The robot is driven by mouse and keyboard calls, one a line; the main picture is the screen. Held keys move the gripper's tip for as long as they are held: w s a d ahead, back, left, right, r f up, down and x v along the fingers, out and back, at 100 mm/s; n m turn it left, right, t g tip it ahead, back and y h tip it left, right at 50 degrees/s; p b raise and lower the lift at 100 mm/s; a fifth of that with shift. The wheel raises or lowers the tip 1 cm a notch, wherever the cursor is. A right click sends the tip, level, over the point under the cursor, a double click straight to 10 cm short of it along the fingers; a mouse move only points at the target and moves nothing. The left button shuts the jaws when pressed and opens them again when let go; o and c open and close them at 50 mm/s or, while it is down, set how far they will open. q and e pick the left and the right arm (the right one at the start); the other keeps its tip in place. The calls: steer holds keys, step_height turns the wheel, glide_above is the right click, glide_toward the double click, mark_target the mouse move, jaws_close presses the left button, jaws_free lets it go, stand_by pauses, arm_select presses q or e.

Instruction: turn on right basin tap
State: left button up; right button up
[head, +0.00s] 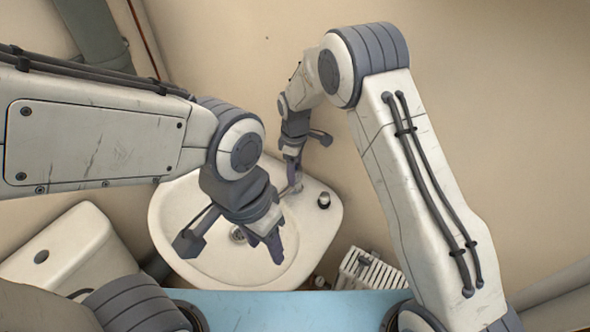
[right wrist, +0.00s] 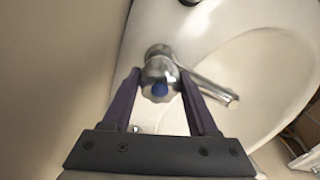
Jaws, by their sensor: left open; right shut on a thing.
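The white basin (head: 185,215) stands below my arms in the head view. A chrome tap (right wrist: 160,72) with a blue-marked knob and a long spout (right wrist: 212,88) sits at the basin's edge in the right wrist view. My right gripper (right wrist: 159,82) is shut on this knob, one dark finger on each side. In the head view my right gripper (head: 291,168) reaches down to the basin's back rim and hides much of the tap. My left gripper (head: 232,243) is open and empty over the bowl, its fingers spread wide.
A small dark-topped chrome fitting (head: 324,200) stands on the basin rim right of the gripped tap. A white toilet cistern (head: 75,250) is at the left. A white radiator (head: 368,272) is at lower right, and a blue surface (head: 270,312) is in front.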

steer(key=shift+w+r, duration=0.1)
stand_by(0.3)
steer(key=o, duration=1.4)
steer(key=shift+r, duration=0.1)
step_height(320, 180, up, 9)
steer(key=shift+r+b, duration=0.2)
steer(key=shift+b, duration=0.7)
steer(key=shift+r, duration=0.45)
